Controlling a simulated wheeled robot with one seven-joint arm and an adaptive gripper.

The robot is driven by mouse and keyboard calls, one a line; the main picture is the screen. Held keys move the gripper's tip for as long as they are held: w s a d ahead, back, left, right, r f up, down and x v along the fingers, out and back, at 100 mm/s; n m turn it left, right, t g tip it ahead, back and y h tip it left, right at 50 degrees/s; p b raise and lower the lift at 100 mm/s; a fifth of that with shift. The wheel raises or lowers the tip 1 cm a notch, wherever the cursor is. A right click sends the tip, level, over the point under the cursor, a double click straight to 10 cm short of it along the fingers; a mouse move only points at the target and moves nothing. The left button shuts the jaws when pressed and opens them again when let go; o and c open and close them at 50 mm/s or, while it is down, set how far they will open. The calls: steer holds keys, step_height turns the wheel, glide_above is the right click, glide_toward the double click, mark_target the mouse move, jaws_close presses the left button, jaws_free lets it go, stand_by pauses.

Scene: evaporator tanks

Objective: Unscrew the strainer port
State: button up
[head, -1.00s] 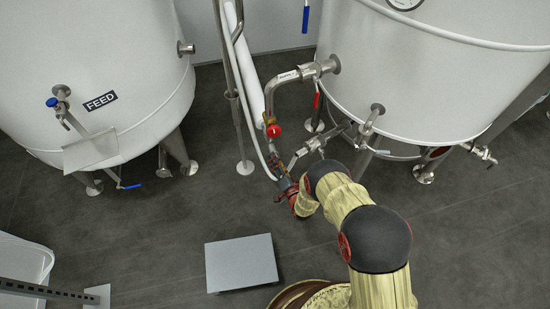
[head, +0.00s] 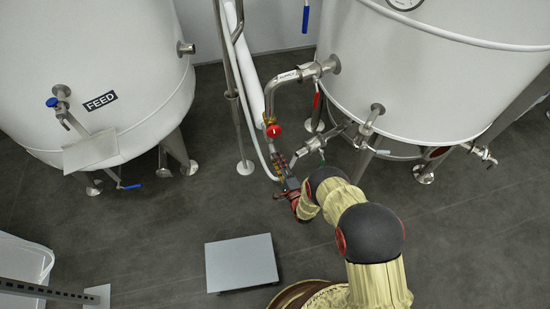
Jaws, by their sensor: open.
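The strainer's pipe run comes down from the right tank past a red round handle (head: 274,131). Small brass and red fittings (head: 279,160) show just below it, but the strainer port itself is too small and too covered to make out. My gripper (head: 284,171) is open at the lower end of these fittings, with my wrist coming from the lower right. I cannot tell whether its fingers are around the port or beside it, or whether they touch it.
The right tank (head: 440,90) has steel valves and pipes close to my wrist. White and grey vertical pipes (head: 232,70) stand just left of the fittings. A grey platform (head: 241,263) is on the floor. The left tank (head: 90,60) carries a FEED label. Floor between is clear.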

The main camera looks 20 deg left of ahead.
steer(key=m+t, duration=0.1)
steer(key=m, duration=0.6)
steer(key=shift+w, duration=0.1)
jaws_close()
stand_by(0.5)
steer(key=n, duration=0.5)
steer(key=shift+w+r+n, duration=0.1)
steer(key=shift+r+n, duration=0.05)
steer(key=shift+n, duration=0.15)
